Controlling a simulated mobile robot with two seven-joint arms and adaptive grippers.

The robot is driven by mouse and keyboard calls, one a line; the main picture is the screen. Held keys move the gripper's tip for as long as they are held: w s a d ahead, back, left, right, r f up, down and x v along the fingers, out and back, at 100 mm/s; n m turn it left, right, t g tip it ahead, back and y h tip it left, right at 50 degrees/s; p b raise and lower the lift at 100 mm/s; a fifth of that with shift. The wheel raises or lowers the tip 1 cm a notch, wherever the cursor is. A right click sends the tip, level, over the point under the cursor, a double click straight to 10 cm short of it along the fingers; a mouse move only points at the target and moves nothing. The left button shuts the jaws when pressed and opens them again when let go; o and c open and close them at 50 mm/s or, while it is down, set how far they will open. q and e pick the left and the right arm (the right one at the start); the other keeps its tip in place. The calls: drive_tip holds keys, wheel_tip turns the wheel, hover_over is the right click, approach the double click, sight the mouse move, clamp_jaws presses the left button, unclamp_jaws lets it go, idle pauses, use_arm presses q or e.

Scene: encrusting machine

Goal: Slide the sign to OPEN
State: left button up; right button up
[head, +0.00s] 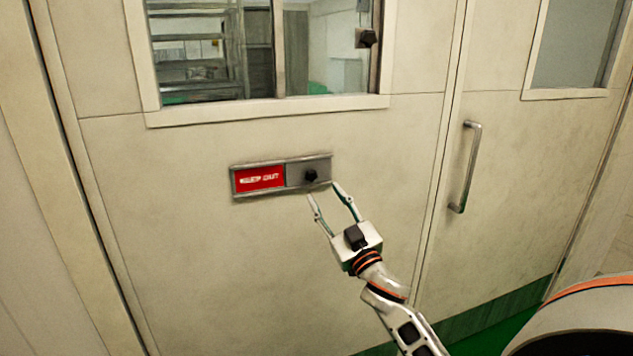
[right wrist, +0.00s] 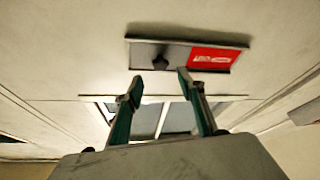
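The sign (head: 281,176) is a grey-framed slider on the door. Its left half shows a red panel (head: 261,179) with white lettering that seems to read KEEP OUT. Its right half is a grey cover with a black knob (head: 310,175). My right gripper (head: 324,192) is open, with its fingertips just below the knob, one to each side. In the right wrist view the sign (right wrist: 186,54) appears upside down, with the knob (right wrist: 160,62) beyond and between the open fingertips (right wrist: 160,80). I cannot tell whether they touch the sign. My left gripper is not in view.
The sign is on a cream door (head: 190,260) below a window (head: 265,50). A vertical metal handle (head: 466,167) is to the right, on the neighbouring door panel. The door surface around the sign is clear.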

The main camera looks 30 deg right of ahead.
sight(312, 177)
drive_tip(key=p+x, duration=0.1)
drive_tip(key=x, duration=0.6)
drive_tip(key=shift+w, duration=0.15)
drive_tip(key=shift+f, duration=0.1)
clamp_jaws()
